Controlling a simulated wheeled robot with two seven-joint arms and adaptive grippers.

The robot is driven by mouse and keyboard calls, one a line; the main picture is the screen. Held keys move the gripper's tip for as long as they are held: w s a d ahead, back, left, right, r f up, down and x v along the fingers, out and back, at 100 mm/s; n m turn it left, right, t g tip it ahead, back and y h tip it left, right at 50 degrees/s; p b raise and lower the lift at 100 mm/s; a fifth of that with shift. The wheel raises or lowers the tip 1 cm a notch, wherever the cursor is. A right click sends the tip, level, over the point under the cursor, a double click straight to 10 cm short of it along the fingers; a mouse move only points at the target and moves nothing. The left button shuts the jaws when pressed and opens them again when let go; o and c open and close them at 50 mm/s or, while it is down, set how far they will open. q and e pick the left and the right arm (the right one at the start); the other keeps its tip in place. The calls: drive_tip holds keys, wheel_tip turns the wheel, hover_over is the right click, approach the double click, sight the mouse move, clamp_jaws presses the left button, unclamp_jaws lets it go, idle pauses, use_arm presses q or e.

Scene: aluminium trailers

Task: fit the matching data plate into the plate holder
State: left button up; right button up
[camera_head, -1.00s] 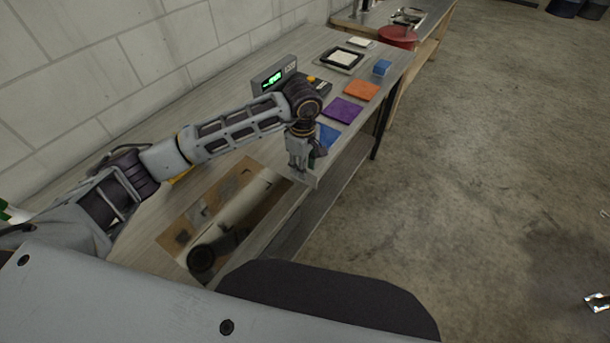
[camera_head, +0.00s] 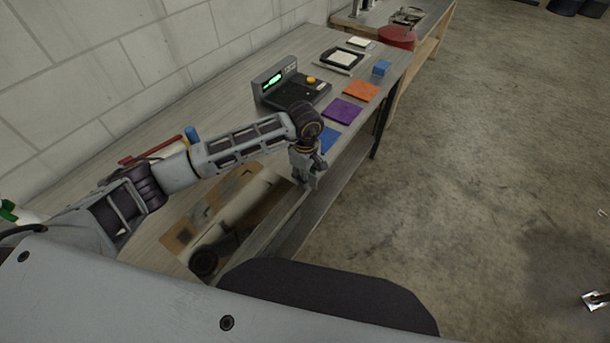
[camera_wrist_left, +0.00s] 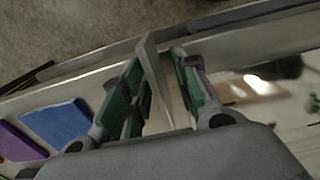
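Flat square plates lie in a row near the bench's right edge: blue (camera_head: 330,138), purple (camera_head: 343,110) and orange (camera_head: 361,91). A black-framed pale square (camera_head: 342,60), possibly the plate holder, lies farther back. My left gripper (camera_head: 308,178) is low over the bench's front edge, nearer than the blue plate. In the left wrist view its green-padded fingers (camera_wrist_left: 158,80) stand apart, with a thin grey upright piece (camera_wrist_left: 151,62) between them; a gap shows on its right. The blue (camera_wrist_left: 57,121) and purple (camera_wrist_left: 18,142) plates lie left. My right gripper (camera_head: 596,300) barely shows at the right edge.
A dark device with a green display (camera_head: 273,80) and yellow button stands at the wall side. A small blue block (camera_head: 381,67) sits beyond the orange plate. Open concrete floor (camera_head: 480,180) lies right of the bench.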

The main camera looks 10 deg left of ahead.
use_arm(q)
drive_tip(key=shift+f, duration=0.15)
idle(0.3)
clamp_jaws()
